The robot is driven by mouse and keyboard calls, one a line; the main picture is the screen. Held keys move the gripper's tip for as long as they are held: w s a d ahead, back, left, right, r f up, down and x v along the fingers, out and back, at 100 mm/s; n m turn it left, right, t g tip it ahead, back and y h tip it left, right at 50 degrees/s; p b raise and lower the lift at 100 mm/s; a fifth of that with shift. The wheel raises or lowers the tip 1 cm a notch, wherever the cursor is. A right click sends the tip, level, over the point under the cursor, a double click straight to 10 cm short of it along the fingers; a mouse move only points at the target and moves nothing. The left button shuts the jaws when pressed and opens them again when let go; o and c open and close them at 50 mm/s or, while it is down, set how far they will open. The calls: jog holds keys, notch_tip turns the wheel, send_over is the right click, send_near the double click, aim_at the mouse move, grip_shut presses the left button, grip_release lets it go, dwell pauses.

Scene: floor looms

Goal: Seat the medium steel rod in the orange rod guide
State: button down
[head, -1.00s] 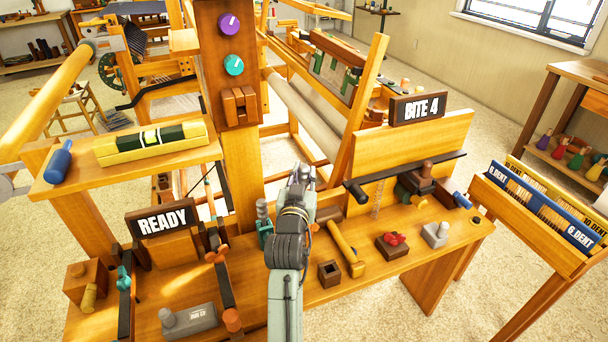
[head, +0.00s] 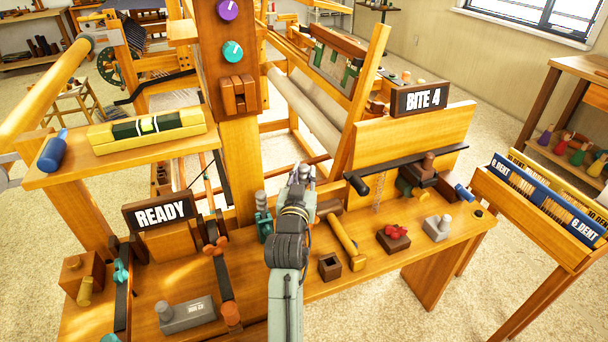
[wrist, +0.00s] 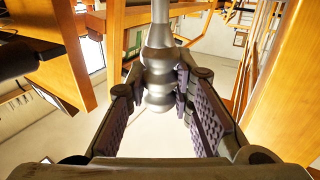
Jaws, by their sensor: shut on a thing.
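My gripper (head: 303,172) is in the middle of the head view, above the bench. In the wrist view, my gripper (wrist: 160,100) has its ridged pads on either side of a grey steel rod (wrist: 159,68) with a rounded, stepped body. The rod's thin shaft runs up out of the frame. In the head view the rod is hard to tell from my gripper. Orange fittings (head: 216,246) sit on a dark rail left of my arm. I cannot tell whether they are the orange rod guide; my arm hides part of the bench.
A teal holder (head: 264,226) with a dark grey rod stands close left of my arm. A wooden post (head: 240,150) rises behind it. A mallet (head: 344,238), a small square block (head: 330,266) and a red-topped block (head: 393,237) lie to the right.

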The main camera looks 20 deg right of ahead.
dwell(0.3)
jog(key=shift+f+b, duration=0.35)
jog(key=shift+f, duration=0.35)
dwell(0.6)
jog(key=shift+f+b, duration=0.85)
jog(key=shift+b, duration=0.05)
jog(key=shift+f, duration=0.1)
jog(key=c, duration=1.3)
grip_release()
jog(key=v, duration=1.2)
